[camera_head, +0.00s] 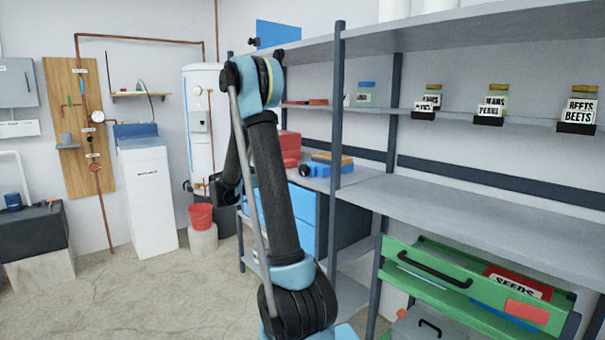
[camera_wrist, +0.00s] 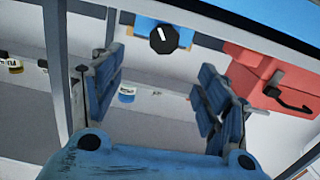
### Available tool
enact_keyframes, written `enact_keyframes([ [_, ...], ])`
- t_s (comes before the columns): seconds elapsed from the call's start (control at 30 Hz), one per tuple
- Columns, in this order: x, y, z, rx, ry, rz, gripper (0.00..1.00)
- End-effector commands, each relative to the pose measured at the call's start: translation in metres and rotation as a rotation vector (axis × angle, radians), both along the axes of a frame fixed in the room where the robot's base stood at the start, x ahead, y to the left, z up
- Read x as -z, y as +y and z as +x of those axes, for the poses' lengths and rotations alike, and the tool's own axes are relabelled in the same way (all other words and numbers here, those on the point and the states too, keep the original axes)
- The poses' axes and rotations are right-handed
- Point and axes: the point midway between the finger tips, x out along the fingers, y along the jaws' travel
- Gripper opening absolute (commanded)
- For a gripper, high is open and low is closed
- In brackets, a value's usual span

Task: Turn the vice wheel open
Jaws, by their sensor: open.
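The vice looks like the small blue block (camera_head: 324,168) on the grey workbench, with a dark round wheel (camera_head: 305,171) at its left end. In the wrist view the blue body (camera_wrist: 146,24) is at the top, and the black wheel (camera_wrist: 164,39) with a white mark faces the camera. My gripper (camera_wrist: 160,98) is open and empty, one finger at left and one at right. The wheel appears above the gap between the fingertips, apart from both. In the head view my arm stands before the bench, and the fingers cannot be made out.
A red toolbox (camera_head: 290,146) is beside the vice; it also shows at right in the wrist view (camera_wrist: 262,80). Jars stand on the upper shelf (camera_head: 470,117). The middle shelf (camera_head: 470,205) is clear.

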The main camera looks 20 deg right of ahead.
Motion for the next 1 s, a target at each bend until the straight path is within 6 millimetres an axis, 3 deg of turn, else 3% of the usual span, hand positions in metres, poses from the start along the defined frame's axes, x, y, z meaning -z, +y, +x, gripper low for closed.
enact_keyframes([
  [0.27, 0.001, -0.004, 0.012, -0.001, -0.043, -0.024, 0.68],
  [1.0, 0.001, -0.122, 0.053, 0.0, -0.04, -0.023, 0.68],
])
